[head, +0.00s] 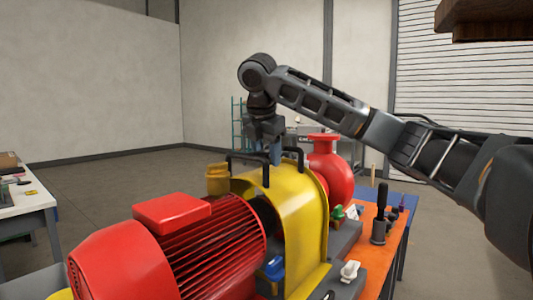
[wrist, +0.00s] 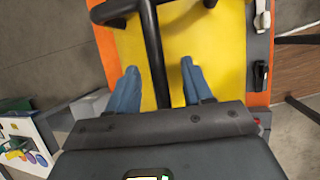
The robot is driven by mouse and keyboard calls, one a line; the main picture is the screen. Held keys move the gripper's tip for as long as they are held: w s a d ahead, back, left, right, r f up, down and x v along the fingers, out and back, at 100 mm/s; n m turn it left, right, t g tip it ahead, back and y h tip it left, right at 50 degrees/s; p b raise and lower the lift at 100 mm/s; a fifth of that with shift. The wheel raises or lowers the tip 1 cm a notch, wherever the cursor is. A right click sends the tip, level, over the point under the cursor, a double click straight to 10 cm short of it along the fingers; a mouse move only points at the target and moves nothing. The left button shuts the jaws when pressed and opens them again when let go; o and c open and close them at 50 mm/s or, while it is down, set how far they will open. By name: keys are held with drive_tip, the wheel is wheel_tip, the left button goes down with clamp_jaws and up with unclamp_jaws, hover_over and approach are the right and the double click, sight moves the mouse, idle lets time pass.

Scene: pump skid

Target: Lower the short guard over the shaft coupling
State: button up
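The yellow arched guard (head: 305,215) stands between the red motor (head: 170,250) and the red pump (head: 335,175). Black handles (head: 267,172) rise from its top. The shaft coupling is hidden; I cannot tell whether the guard is fully seated. My gripper (head: 275,153) points down just above the guard's top, at the handles. In the wrist view its two blue fingers (wrist: 160,82) are apart, one on each side of a black handle bar (wrist: 153,45). Gaps show between bar and fingers. The yellow guard (wrist: 215,40) fills the background there.
A yellow block (head: 217,179) sits behind the motor. An orange bench top (head: 385,245) at the right carries a dark cup with a tool (head: 380,220) and small valves or clips (head: 349,270). A white table (head: 30,200) stands at far left. Open floor lies behind.

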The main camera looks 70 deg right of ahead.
drive_tip(key=shift+f, duration=0.15)
drive_tip(key=v, duration=0.8)
drive_tip(key=shift+d, duration=0.1)
